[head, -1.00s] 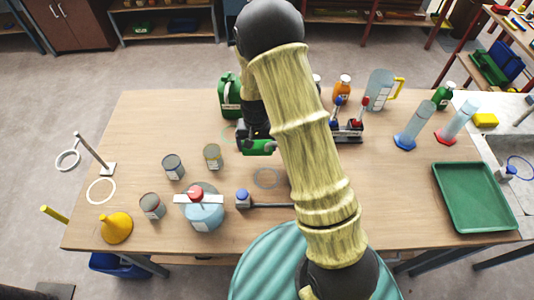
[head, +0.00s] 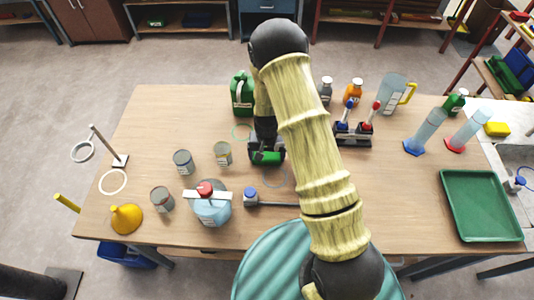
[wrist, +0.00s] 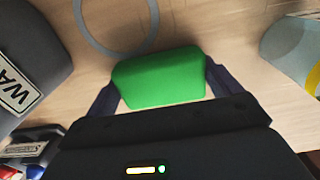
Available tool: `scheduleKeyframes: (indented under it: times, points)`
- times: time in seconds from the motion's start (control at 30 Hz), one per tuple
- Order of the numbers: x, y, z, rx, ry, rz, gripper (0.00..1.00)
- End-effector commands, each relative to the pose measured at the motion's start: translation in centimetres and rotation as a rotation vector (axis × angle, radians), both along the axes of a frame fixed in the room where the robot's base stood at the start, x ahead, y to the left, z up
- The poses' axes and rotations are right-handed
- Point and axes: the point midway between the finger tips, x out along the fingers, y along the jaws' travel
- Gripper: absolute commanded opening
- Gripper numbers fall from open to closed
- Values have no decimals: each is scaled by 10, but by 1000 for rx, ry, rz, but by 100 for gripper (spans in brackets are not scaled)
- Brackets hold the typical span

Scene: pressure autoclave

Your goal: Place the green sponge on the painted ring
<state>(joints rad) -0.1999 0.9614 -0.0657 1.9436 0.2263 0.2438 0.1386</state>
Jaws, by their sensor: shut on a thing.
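My gripper (head: 267,152) is shut on the green sponge (head: 266,158), above the middle of the table. In the wrist view the sponge (wrist: 160,78) sits between both fingers. A grey ring (head: 275,187) is painted on the table just in front of the sponge in the head view, partly hidden by my arm. It also shows in the wrist view (wrist: 113,51), beyond the sponge and apart from it.
A green canister (head: 242,95) stands behind the gripper. Cans (head: 223,154), a blue jar with a red cap (head: 211,209) and a yellow funnel (head: 126,219) stand left. A green tray (head: 480,208) is at right.

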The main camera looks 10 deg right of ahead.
Motion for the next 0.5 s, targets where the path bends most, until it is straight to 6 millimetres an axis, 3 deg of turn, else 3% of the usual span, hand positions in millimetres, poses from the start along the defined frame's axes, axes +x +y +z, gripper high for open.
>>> scheduleKeyframes:
  times: [0.27,0.3,0.37,0.5]
  points:
    - [0,0,-3,0,0,0,57]
    - [0,0,-3,0,0,0,92]
    - [0,0,-3,0,0,0,100]
    - [0,0,-3,0,0,0,100]
